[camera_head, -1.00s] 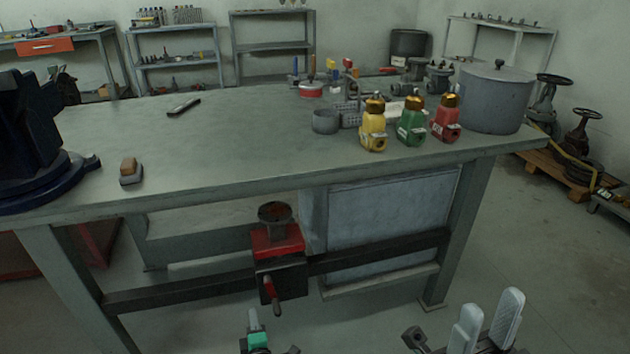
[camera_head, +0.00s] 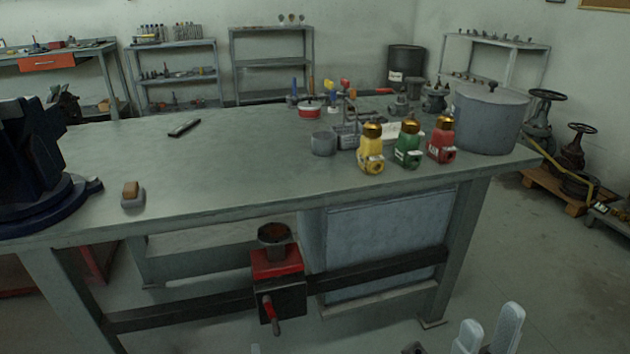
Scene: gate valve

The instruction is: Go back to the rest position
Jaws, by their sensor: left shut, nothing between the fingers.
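My right gripper (camera_head: 488,332) shows at the bottom right edge, with two pale grey fingers standing apart and nothing seen between them. It is in front of the workbench (camera_head: 220,178), below its top and near its right front leg. Neither gripper is seen touching anything.
On the bench are a dark blue vise (camera_head: 35,165), a small brush-like block (camera_head: 132,195), yellow (camera_head: 371,150), green (camera_head: 408,148) and red (camera_head: 442,142) bottle-like valves, and a grey pot (camera_head: 490,118).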

